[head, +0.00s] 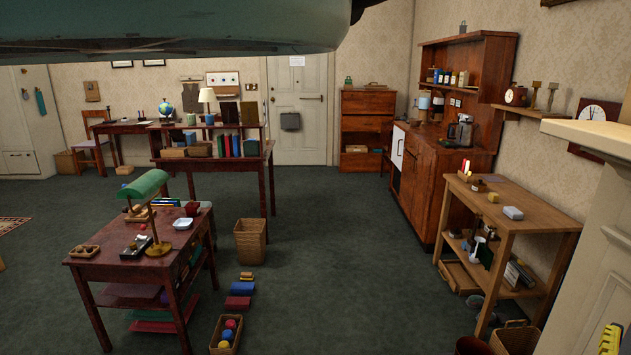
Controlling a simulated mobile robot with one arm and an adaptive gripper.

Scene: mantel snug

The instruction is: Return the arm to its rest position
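My gripper is not in this view. A large teal and grey rounded shape fills the upper left of the head view, very close to the camera; it looks like part of my own arm. The arm's pose, and whether the gripper holds anything, cannot be seen.
A desk (105,262) with a green lamp (147,184) stands at left. A wicker basket (250,241), a ball crate (227,336) and books (238,303) lie on the floor nearby. A wooden side table (548,223) stands at right. The carpet (345,265) between is clear.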

